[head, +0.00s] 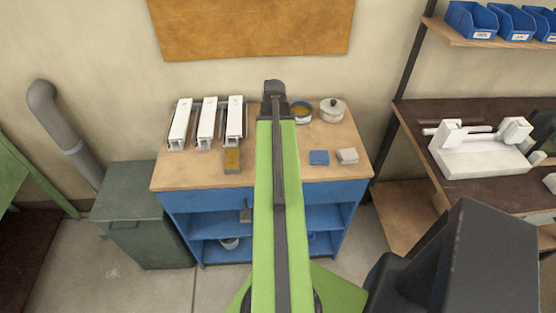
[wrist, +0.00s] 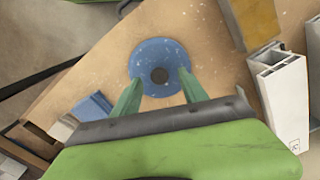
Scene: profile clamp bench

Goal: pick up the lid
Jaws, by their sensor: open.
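The lid is a round blue disc (wrist: 158,52) with a dark round knob in its middle, lying on the wooden bench top in the wrist view. My gripper (wrist: 160,76) is open, with its two green fingers apart at the near edge of the lid, one on each side of the knob. Nothing is held between them. I cannot tell how far the fingertips are above the lid. In the head view the lid is not seen; my green arm covers the middle of the bench.
The workbench (head: 200,178) carries white profiles in clamps (head: 206,122), a yellow-brown block (head: 232,160), a blue block (head: 319,157) and a pale block (head: 347,156). An open blue-rimmed pot (head: 301,113) and a lidded grey pot (head: 333,109) stand at the back right.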

